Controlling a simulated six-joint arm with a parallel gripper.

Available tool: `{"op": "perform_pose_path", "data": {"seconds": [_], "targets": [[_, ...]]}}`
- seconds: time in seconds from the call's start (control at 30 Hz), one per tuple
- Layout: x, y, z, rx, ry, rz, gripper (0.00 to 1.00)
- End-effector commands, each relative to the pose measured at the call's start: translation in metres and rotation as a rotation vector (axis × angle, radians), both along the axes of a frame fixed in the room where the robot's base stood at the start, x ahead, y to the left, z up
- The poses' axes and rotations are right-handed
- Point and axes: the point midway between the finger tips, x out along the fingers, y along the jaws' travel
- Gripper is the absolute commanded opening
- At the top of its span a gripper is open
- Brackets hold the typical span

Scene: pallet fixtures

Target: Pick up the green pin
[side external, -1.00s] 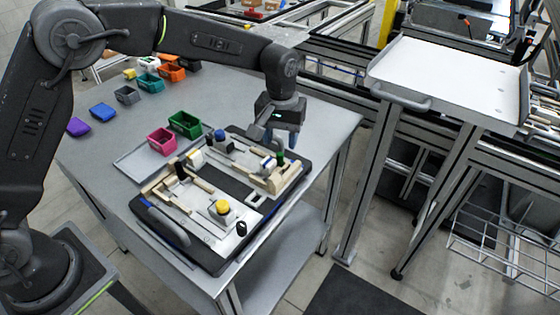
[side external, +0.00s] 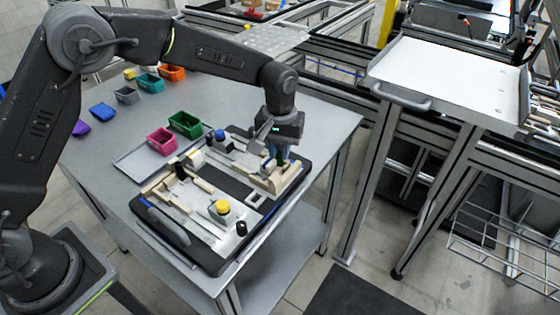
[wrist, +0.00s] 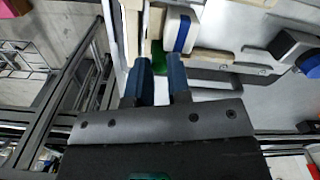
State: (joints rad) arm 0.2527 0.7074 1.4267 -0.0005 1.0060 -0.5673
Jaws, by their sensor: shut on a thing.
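The green pin stands at the right end of the pallet fixture (side external: 205,258), by a light wooden block (side external: 290,178). It is mostly hidden by my fingers in the side view; in the wrist view the green pin (wrist: 158,57) shows as a green patch between my blue fingertips. My gripper (side external: 278,155) points down over that end of the fixture, shut on the green pin. In the wrist view my gripper (wrist: 159,68) has a narrow gap between its fingers. I cannot tell whether the pin is lifted clear of its seat.
A white roller with a blue band (wrist: 180,30) lies close beside the fingers. A yellow knob (side external: 222,207) and a black pin (side external: 241,228) stand nearer the front of the fixture. Green (side external: 185,122) and pink (side external: 161,139) bins sit behind it. The table's right edge is close.

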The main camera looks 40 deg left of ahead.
Motion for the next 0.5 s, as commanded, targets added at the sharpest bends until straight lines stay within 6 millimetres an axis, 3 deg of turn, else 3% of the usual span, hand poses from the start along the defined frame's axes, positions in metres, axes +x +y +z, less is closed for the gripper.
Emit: {"op": "perform_pose_path", "data": {"seconds": [0.33,0.5], "targets": [[0.000,0.000,0.002,-0.001,-0.001,0.000,0.00],[0.001,0.000,0.012,0.000,-0.002,0.000,0.00]]}}
